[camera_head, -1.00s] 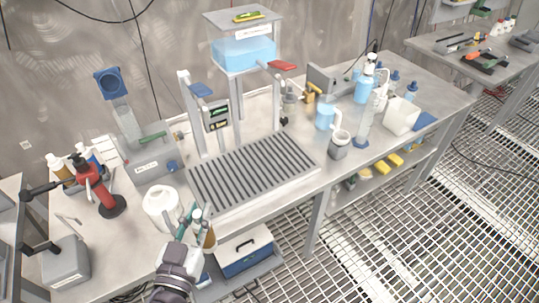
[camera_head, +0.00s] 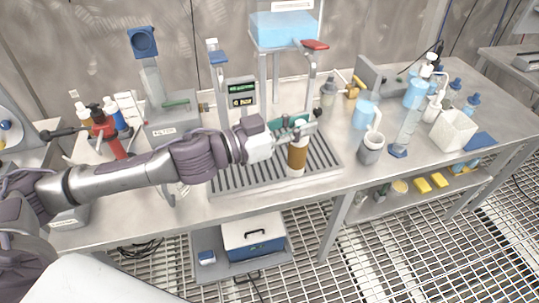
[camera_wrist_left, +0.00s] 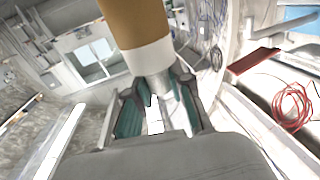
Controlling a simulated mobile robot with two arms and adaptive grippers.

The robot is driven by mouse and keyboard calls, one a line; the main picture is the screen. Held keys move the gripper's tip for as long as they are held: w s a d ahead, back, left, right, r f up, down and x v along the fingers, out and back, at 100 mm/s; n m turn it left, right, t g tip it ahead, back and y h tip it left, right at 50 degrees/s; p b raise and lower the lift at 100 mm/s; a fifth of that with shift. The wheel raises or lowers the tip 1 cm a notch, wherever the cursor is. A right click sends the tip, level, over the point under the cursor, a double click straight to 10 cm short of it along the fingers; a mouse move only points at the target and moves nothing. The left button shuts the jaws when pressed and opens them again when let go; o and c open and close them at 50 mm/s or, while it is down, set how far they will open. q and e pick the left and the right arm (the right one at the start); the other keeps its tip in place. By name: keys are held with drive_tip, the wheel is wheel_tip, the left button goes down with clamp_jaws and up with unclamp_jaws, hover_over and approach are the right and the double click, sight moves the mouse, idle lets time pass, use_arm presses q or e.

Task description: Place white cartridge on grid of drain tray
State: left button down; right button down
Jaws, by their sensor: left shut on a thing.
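My left gripper (camera_head: 294,128) reaches over the drain tray (camera_head: 222,187) from the left and is shut on a cartridge (camera_head: 297,158). The cartridge is a cylinder with a brown body and a white end, and it hangs roughly upright under the fingers. In the left wrist view the cartridge (camera_wrist_left: 140,25) has its narrow white neck between the teal finger pads (camera_wrist_left: 155,115). Its lower end is over the right part of the dark slotted grid (camera_head: 325,162); I cannot tell whether it touches. My left arm hides part of the grid. My right gripper is not in view.
A steel frame with a blue liquid tank (camera_head: 284,28) stands behind the tray. A grey cup (camera_head: 371,148), blue-liquid bottles and a white box (camera_head: 453,130) are to the right. A red bottle (camera_head: 106,135) stands at left. The bench front edge runs below the tray.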

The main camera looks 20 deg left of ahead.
use_arm(q)
drive_tip(key=shift+w+a, duration=0.25)
drive_tip(key=shift+w, duration=0.05)
drive_tip(key=w+a+f, duration=0.7)
drive_tip(key=w+f, duration=0.1)
drive_tip(key=f, duration=0.2)
drive_tip(key=shift+w+a+f+b, duration=0.2)
drive_tip(key=shift+f+b, duration=0.1)
drive_tip(key=shift+b, duration=0.1)
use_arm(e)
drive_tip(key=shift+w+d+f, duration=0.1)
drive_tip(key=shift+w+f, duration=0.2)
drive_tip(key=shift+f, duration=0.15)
use_arm(q)
drive_tip(key=shift+s+f, duration=0.1)
drive_tip(key=c, duration=1.1)
unclamp_jaws()
drive_tip(key=shift+o, duration=0.3)
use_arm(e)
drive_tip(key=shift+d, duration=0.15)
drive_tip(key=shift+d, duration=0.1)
